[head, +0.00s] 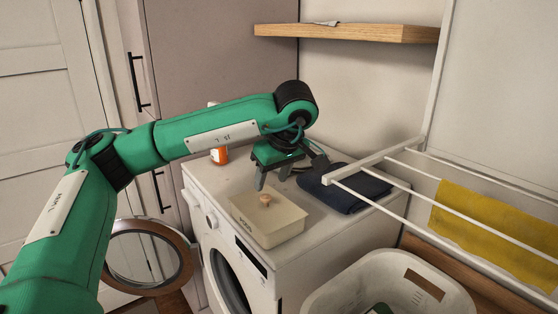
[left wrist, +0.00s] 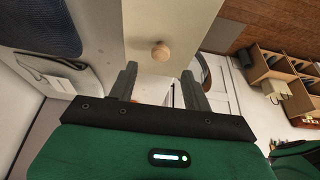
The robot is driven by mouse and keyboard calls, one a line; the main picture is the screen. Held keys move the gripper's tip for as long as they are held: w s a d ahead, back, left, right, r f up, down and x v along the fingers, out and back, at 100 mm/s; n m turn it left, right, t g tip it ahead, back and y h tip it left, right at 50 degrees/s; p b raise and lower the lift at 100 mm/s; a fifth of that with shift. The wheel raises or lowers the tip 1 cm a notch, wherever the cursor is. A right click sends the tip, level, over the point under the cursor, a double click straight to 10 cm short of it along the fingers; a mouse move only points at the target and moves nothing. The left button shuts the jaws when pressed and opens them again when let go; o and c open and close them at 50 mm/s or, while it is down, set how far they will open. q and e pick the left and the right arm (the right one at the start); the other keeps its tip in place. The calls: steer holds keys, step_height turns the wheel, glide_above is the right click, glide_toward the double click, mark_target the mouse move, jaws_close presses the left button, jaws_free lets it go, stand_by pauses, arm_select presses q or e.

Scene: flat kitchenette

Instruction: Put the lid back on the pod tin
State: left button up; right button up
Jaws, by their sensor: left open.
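The cream pod tin (head: 282,235) stands on the washing machine, with dark lettering on its front. Its pale lid (head: 250,207), with a round wooden knob (head: 265,200), lies on top of the tin; I cannot tell whether it is fully seated. My left gripper (head: 273,181) is open and empty, just behind and above the lid, apart from the knob. In the left wrist view the knob (left wrist: 160,51) lies ahead, between the lines of the two fingers (left wrist: 159,76). My right gripper is not in view.
A white drying rack (head: 375,158) with a yellow cloth (head: 490,230) juts in from the right. A white basket (head: 345,285) stands in front.

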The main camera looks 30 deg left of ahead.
arm_select(q)
steer(key=v, duration=0.8)
